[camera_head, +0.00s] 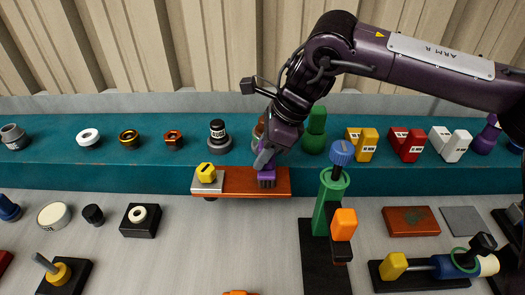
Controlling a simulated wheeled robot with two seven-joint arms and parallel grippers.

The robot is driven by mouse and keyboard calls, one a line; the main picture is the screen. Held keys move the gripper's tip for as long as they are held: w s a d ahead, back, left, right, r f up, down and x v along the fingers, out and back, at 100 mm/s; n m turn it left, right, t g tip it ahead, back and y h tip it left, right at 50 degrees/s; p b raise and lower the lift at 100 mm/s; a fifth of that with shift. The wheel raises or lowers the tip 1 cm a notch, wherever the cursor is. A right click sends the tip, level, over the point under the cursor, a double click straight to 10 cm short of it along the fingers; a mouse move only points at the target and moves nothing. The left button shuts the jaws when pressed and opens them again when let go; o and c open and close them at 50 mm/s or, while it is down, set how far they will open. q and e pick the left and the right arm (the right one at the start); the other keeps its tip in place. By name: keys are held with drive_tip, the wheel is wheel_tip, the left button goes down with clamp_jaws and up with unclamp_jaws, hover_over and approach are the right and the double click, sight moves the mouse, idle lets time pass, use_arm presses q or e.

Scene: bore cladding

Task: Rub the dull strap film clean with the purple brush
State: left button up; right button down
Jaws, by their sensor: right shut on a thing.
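My right gripper (267,158) comes down from the upper right and is shut on the purple brush (266,179). The brush is held upright over the orange-brown strap (235,187), at the right half of it, and appears to touch it. The strap lies flat at the front edge of the teal shelf. A grey plate (205,187) with a yellow knob (206,170) sits at its left end. I cannot tell the dull film apart from the strap's surface, and the part under the brush is hidden. My left gripper is not in view.
A green stand with a blue knob (341,152) and orange block (344,225) rises close to the right of the strap. Several small parts line the teal shelf (60,165) behind. The grey bench (200,250) in front of the strap is mostly clear.

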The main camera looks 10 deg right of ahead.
drive_tip(key=shift+s, duration=0.15)
drive_tip(key=shift+s+a+f+b, duration=0.1)
drive_tip(key=shift+s+a+b, duration=0.05)
drive_tip(key=shift+s, duration=0.4)
drive_tip(key=shift+s+a+b, duration=0.1)
drive_tip(key=shift+s+b, duration=0.05)
drive_tip(key=shift+s, duration=0.4)
drive_tip(key=shift+w+d+f+p, duration=0.1)
drive_tip(key=shift+w+p, duration=0.05)
drive_tip(key=shift+w, duration=0.5)
drive_tip(key=shift+w+d+p, duration=0.1)
drive_tip(key=shift+w+p, duration=0.05)
drive_tip(key=shift+w, duration=0.45)
drive_tip(key=shift+s, duration=0.1)
drive_tip(key=shift+s, duration=0.25)
drive_tip(key=shift+s+a, duration=0.2)
drive_tip(key=shift+s, duration=0.75)
